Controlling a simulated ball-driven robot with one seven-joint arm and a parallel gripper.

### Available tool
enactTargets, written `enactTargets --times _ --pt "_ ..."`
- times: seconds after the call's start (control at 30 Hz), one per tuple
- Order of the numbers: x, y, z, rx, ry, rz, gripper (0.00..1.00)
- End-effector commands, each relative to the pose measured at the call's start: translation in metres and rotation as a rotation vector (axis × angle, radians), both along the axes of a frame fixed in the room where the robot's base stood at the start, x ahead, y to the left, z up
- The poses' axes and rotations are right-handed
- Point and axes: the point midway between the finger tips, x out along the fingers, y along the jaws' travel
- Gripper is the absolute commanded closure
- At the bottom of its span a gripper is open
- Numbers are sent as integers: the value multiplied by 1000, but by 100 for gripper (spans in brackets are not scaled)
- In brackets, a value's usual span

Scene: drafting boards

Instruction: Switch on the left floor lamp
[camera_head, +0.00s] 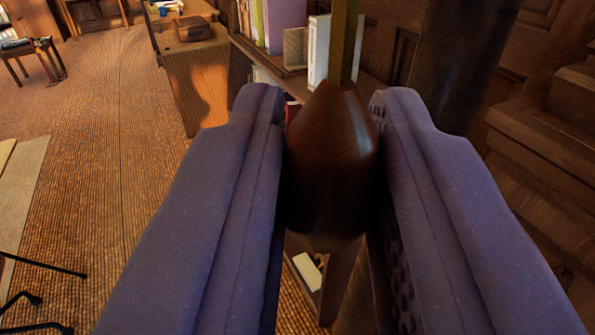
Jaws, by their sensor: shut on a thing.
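My gripper (328,112) has two purple-blue padded fingers and fills the lower middle of the view. It is shut on a dark brown, drop-shaped wooden knob (332,165), with one finger against each side. A flat brass-coloured strip or cord (344,45) rises from the top of the knob and leaves the view at the upper edge. No lamp shade, bulb or light shows, so I cannot tell whether the lamp is on. The fingers hide the knob's sides.
A shelf with books (285,22) stands behind the knob, and a wooden desk (197,80) stands left of it. A thick dark column (462,65) and wooden steps or panelling (550,140) are at right. Thin black legs (35,300) show lower left. Carpet (105,130) at left is mostly clear.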

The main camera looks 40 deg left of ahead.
Motion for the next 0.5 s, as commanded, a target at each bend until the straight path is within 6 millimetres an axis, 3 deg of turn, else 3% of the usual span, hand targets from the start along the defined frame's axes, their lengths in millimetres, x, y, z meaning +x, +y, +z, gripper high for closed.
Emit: enactTargets --times 0.5 --pt "0 0 -4 0 0 0 92"
